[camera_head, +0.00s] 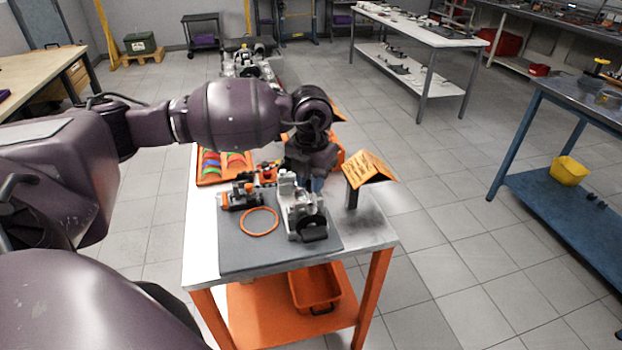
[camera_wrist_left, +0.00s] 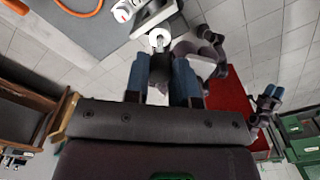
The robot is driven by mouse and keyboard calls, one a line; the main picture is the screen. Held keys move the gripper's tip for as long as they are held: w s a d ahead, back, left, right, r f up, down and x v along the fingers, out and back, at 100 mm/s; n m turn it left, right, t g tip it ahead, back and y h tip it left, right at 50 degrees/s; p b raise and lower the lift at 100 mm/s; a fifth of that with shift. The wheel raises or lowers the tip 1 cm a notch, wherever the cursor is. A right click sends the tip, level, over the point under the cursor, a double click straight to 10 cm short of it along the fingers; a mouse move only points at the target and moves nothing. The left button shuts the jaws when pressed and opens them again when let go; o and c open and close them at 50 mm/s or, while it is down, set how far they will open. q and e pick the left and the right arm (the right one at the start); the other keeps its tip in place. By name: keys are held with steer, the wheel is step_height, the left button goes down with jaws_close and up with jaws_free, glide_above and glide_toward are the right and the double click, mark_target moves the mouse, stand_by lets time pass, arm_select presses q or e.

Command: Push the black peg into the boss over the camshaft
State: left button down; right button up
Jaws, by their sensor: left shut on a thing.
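My left gripper (camera_head: 317,182) is over the far right part of the pale grey engine block (camera_head: 290,195) in the head view. In the left wrist view its two blue fingers (camera_wrist_left: 161,82) are shut on a dark piece, seemingly the black peg (camera_wrist_left: 160,68). Just beyond the peg is a white round boss (camera_wrist_left: 160,38) with a metallic part at its middle. I cannot tell whether the peg touches or enters it. The camshaft cannot be made out. My right gripper (camera_wrist_left: 268,97) seems to show at the right of the wrist view, small, its opening unclear.
The block stands on a grey mat (camera_head: 250,258). An orange ring (camera_head: 259,221) and a small black-and-orange assembly (camera_head: 240,196) lie left of it. An orange sloped stand (camera_head: 370,167) is close on the right. An orange tray (camera_head: 208,180) of coloured parts lies behind.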

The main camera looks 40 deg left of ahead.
mark_target(311, 203)
arm_select(q)
steer(key=shift+f, duration=0.4)
arm_select(e)
steer(key=shift+w, duration=0.5)
arm_select(q)
steer(key=shift+f+b, duration=0.2)
steer(key=shift+b, duration=0.1)
arm_select(e)
steer(key=shift+s+f, duration=0.2)
arm_select(q)
steer(key=shift+f, duration=0.2)
arm_select(e)
steer(key=shift+s+f, duration=0.3)
steer(key=shift+s, duration=0.05)
arm_select(q)
steer(key=shift+f+b, duration=0.4)
steer(key=shift+f, duration=0.05)
arm_select(e)
steer(key=shift+w+f, duration=0.15)
steer(key=shift+w, duration=0.25)
arm_select(q)
steer(key=shift+f, duration=0.1)
arm_select(e)
steer(key=shift+s+f, duration=0.1)
arm_select(q)
steer(key=shift+f, duration=0.2)
arm_select(e)
steer(key=shift+s+f, duration=0.35)
steer(key=shift+s, duration=0.1)
